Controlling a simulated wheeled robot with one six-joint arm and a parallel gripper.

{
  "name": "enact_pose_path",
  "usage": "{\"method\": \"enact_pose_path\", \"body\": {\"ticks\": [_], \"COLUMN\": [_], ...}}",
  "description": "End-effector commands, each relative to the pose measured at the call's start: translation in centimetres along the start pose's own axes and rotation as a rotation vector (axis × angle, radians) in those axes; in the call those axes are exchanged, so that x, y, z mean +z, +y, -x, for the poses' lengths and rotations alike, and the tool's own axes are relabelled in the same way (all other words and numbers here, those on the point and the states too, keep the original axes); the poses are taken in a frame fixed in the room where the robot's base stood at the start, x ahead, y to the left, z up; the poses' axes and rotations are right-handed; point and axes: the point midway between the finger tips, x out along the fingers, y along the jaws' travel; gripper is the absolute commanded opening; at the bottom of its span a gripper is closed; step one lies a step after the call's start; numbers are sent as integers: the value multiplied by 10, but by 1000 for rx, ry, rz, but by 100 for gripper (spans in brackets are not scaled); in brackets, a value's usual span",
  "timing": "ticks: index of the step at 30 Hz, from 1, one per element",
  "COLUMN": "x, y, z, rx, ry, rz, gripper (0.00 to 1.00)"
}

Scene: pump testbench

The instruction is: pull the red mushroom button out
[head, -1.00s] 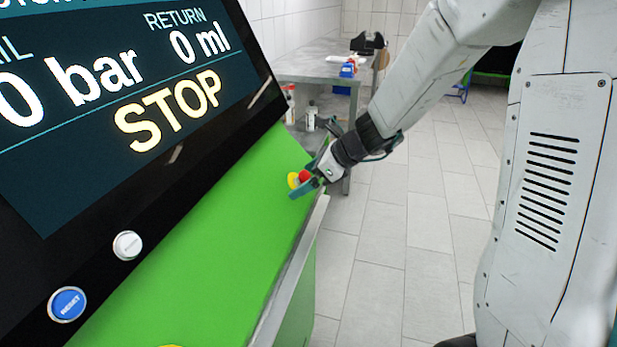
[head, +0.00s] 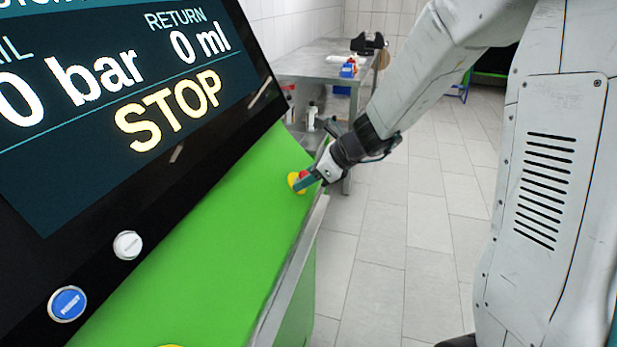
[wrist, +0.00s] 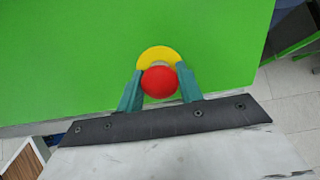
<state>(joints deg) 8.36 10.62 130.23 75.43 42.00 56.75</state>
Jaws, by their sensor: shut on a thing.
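The red mushroom button (wrist: 160,82) sits on a yellow round plate (wrist: 158,52) on the green panel (wrist: 80,50). My gripper (wrist: 160,88) is shut on the button, with one teal finger on each side of its red head. In the head view my gripper (head: 303,181) is at the far right end of the green panel. There the red button (head: 303,174) is mostly covered by my finger, and the yellow plate (head: 293,180) shows beside it. I cannot tell how far the button stands out.
The black screen (head: 130,90) reads STOP, 0 bar and 0 ml. A white button (head: 127,245) and a blue RESET button (head: 67,304) are below it. A metal bench (head: 325,68) stands behind. The tiled floor at right is clear.

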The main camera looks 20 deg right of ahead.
Motion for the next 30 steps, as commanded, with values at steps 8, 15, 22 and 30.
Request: {"method": "enact_pose_path", "body": {"ticks": [8,15,22,30], "x": [0,0,0,0], "y": [-1,-1,-1,0], "z": [2,6,8,8], "rx": [-2,-3,-2,-1], "ry": [0,-1,-1,0], "rz": [0,0,0,0], "gripper": [16,16,70,100]}}
